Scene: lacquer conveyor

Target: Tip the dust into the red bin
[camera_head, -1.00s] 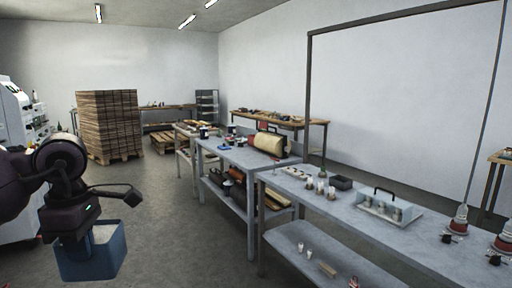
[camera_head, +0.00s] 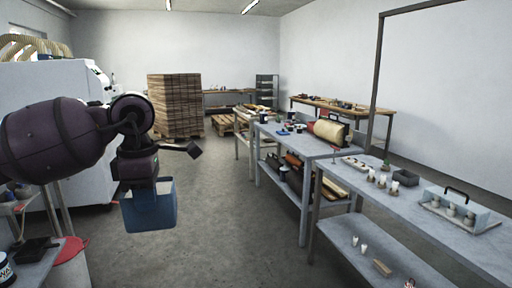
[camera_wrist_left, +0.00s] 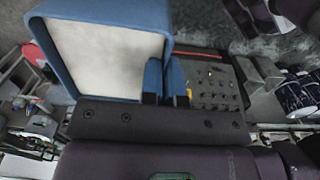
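My left gripper (camera_head: 140,184) holds a blue open-topped box (camera_head: 150,212) in the air at the left of the head view. In the left wrist view the gripper fingers (camera_wrist_left: 166,82) are closed around one wall of the box (camera_wrist_left: 62,78). Pale, off-white dust covers the inside that shows there. A red patch (camera_wrist_left: 35,55) shows beside the box in the wrist view. My right gripper is not in view.
A long grey workbench (camera_head: 335,180) with jars and tools stands at the right. A stack of wooden boards (camera_head: 175,105) stands at the back. A white machine (camera_head: 50,85) is behind my left arm. A small bench (camera_head: 30,268) is at lower left. The middle floor is clear.

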